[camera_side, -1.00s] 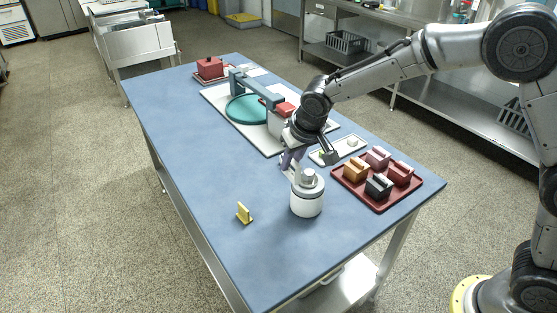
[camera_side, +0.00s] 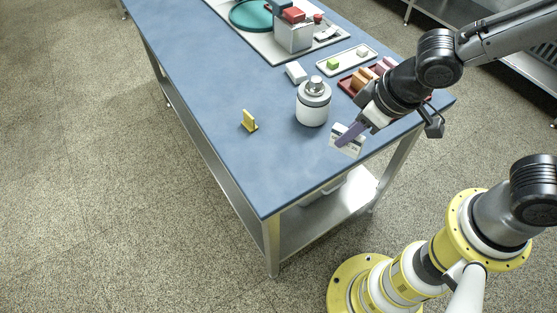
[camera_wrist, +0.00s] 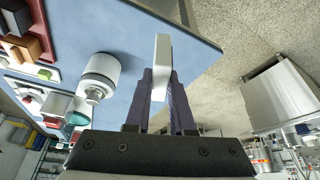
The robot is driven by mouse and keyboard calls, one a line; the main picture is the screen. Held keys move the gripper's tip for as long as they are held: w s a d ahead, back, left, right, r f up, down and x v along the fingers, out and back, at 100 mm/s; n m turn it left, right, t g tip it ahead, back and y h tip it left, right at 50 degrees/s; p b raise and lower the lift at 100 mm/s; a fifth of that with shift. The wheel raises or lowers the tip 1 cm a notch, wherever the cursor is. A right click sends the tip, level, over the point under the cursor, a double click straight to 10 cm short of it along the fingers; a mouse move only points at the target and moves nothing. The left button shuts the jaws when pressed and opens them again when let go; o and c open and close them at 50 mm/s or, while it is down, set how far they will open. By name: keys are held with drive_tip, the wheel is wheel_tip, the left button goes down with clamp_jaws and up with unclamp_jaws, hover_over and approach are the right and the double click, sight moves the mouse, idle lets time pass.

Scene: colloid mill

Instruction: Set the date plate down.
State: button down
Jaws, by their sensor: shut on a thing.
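The date plate (camera_side: 348,144) is a white card-like piece with dark marks on its face, seen in the side view near the table's front right edge. My gripper (camera_side: 351,134) is shut on it with its purple fingers. In the wrist view the plate (camera_wrist: 162,52) shows edge-on as a pale slab between the two fingers (camera_wrist: 161,85). I cannot tell whether its lower edge touches the blue table (camera_side: 215,110) or hangs just above it.
A white jar with a grey knob (camera_side: 312,108) stands left of my gripper. A small yellow stand (camera_side: 249,122) is farther left. A dark red tray (camera_side: 346,88) with coloured blocks lies behind, partly hidden by my arm. The front left table area is clear.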

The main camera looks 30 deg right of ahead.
drive_tip(key=shift+w+a+r, duration=0.1)
drive_tip(key=shift+a+r, duration=0.1)
drive_tip(key=shift+a, duration=0.2)
drive_tip(key=w+a+f, duration=0.2)
drive_tip(key=w+f, duration=0.1)
drive_tip(key=w+a+f, duration=0.2)
drive_tip(key=w+f, duration=0.1)
drive_tip(key=w, duration=0.1)
drive_tip(key=w+a+f, duration=0.2)
drive_tip(key=w+f, duration=0.1)
drive_tip(key=w, duration=0.1)
drive_tip(key=shift+a, duration=0.3)
drive_tip(key=shift+w+a+f, duration=0.1)
drive_tip(key=shift+w+f, duration=0.05)
drive_tip(key=shift+f, duration=0.05)
drive_tip(key=shift+w+a+f, duration=0.1)
drive_tip(key=shift+w+f, duration=0.05)
drive_tip(key=shift+f, duration=1.55)
drive_tip(key=shift+f, duration=0.1)
drive_tip(key=c, duration=0.8)
unclamp_jaws()
